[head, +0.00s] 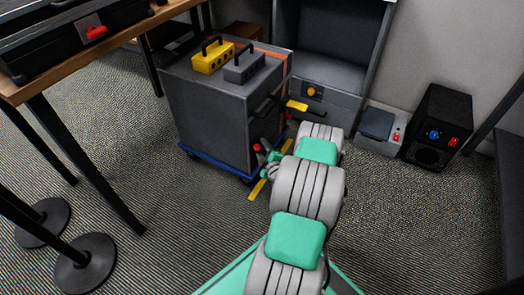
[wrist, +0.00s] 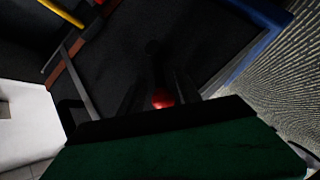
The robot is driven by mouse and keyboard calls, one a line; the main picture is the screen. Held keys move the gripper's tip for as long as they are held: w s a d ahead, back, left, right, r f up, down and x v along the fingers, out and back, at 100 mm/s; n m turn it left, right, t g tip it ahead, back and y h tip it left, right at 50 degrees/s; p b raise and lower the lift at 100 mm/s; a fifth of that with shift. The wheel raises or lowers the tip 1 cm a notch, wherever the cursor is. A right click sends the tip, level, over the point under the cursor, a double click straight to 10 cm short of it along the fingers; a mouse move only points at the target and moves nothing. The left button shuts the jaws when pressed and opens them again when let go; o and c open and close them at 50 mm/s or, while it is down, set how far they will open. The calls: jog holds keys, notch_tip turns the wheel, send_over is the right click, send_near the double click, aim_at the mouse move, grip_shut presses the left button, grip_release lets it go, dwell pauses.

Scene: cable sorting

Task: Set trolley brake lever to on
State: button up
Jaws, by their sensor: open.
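The trolley (head: 205,115) is a dark grey cabinet on a blue base, standing left of my arm. A small red knob (head: 257,148), which looks like the tip of the brake lever, shows low at its right side. In the wrist view a red knob (wrist: 162,101) sits between my dark fingers, against the trolley's dark side; the rest of the lever is hidden in shadow. My gripper (head: 265,160) is open, low beside the trolley, with its fingers around or just short of the knob. I cannot tell whether they touch it. The lever's on or off position cannot be read.
A yellow case (head: 212,62) and a grey case (head: 244,68) stand on the trolley. A yellow bar (head: 258,188) shows near its base. A black speaker (head: 437,128) and a grey box (head: 378,130) stand right, a wooden table (head: 120,35) left.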

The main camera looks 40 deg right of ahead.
jog(key=shift+w, duration=0.2)
jog(key=shift+c, duration=0.6)
jog(key=c, duration=0.7)
grip_shut()
jog(key=shift+w+a, duration=0.1)
jog(key=shift+a, duration=0.1)
jog(key=shift+d, duration=0.1)
